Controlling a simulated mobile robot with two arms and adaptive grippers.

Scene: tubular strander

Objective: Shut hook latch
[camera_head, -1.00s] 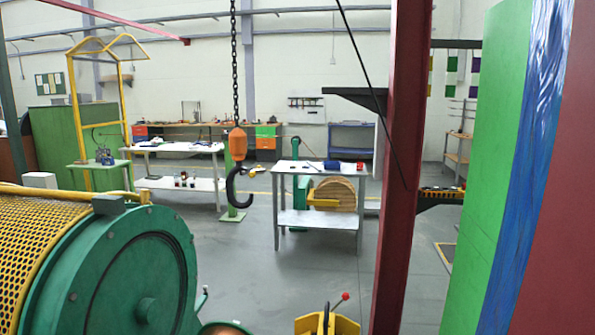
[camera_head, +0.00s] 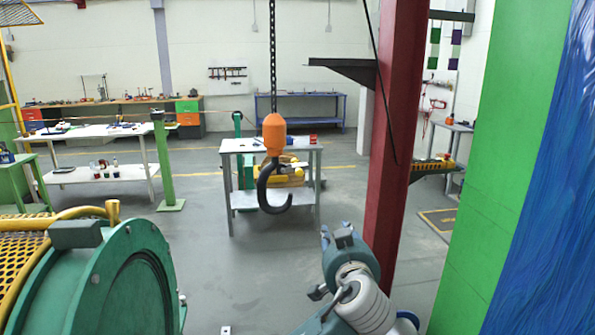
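The dark crane hook (camera_head: 266,197) hangs under its orange block (camera_head: 274,134) on a black chain (camera_head: 272,60). Its opening faces right and its tip turns up. The latch is too small and dark to make out, so I cannot tell how it stands. My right gripper is not in view.
A red column (camera_head: 398,140) stands just right of my gripper. A green panel (camera_head: 475,170) fills the right side. The green and yellow strander drum (camera_head: 85,275) is at lower left. A white table (camera_head: 232,147) stands behind the hook. Open floor lies between.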

